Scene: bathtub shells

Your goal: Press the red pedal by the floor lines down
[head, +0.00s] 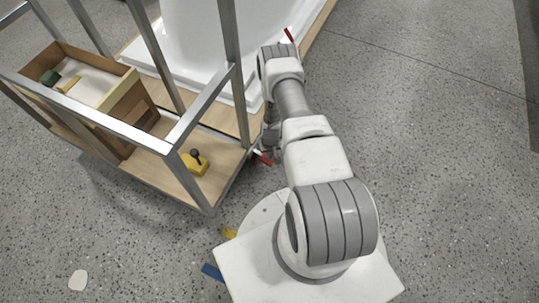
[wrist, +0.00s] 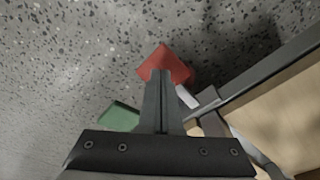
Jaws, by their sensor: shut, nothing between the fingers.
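The red pedal (wrist: 165,60) lies low beside the wooden frame's edge in the wrist view, with a pale lever arm (wrist: 188,97) running from it toward the frame. In the head view only a small part of the red pedal (head: 263,158) shows beside the frame's corner. My gripper (wrist: 160,74) is shut and empty, its fingertips overlapping the near part of the pedal in the wrist view. I cannot tell whether they touch. In the head view my gripper (head: 268,142) is small and partly hidden by my arm. Yellow (head: 230,233) and blue (head: 212,271) floor marks show near my base.
A metal-framed wooden cart (head: 225,155) stands at left, bearing a yellow box with a black knob (head: 196,161) and a wooden bin (head: 130,97). A white tub shell (head: 190,45) is behind. A green piece (wrist: 120,117) lies left of my fingers. Floor at right is clear.

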